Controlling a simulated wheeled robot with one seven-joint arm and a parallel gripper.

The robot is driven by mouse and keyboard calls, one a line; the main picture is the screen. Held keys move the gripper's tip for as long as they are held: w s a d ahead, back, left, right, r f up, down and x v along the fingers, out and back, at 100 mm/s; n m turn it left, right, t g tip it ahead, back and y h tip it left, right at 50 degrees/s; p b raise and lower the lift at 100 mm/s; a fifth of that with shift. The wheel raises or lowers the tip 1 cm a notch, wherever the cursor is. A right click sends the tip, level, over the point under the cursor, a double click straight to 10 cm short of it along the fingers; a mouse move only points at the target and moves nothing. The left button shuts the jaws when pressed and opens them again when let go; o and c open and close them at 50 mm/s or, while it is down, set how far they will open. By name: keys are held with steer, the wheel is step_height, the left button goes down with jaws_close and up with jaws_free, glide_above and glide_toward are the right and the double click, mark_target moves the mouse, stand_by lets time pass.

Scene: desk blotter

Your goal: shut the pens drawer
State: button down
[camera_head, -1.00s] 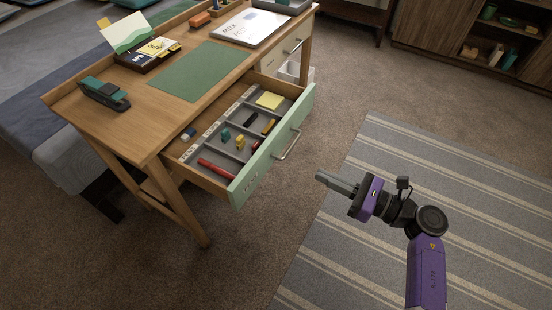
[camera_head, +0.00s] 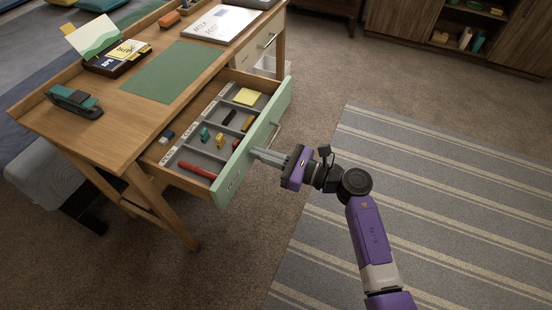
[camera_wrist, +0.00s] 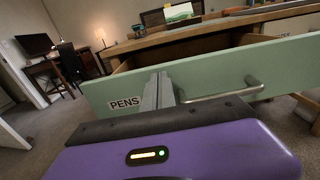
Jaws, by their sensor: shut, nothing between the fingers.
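The pens drawer stands pulled out from the wooden desk (camera_head: 125,120). Its pale green front (camera_head: 228,180) shows in the head view, and in the wrist view the front (camera_wrist: 215,75) bears a PENS label (camera_wrist: 124,103). A metal bar handle (camera_wrist: 225,95) crosses the front's right part. My gripper (camera_head: 254,153) is shut and empty, its fingertips at the outer face of the drawer front. In the wrist view the fingers (camera_wrist: 158,82) lie between the label and the handle. I cannot tell whether they touch the front.
The open drawer holds a red pen (camera_head: 197,170), a yellow note pad (camera_head: 247,96) and several small items. A green blotter (camera_head: 175,70) and a stapler (camera_head: 74,101) lie on the desk. A striped rug (camera_head: 430,190) covers the floor at right.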

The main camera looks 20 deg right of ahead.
steer(key=shift+w+a, duration=0.35)
steer(key=b, duration=1)
glide_above(186, 139)
steer(key=d, duration=0.1)
steer(key=shift+s+f, duration=0.1)
steer(key=shift+s, duration=0.35)
steer(key=shift+w+a, duration=0.35)
steer(key=shift+a, duration=0.05)
steer(key=shift+w+r, duration=0.1)
steer(key=shift+r, duration=0.2)
steer(key=shift+a, duration=0.2)
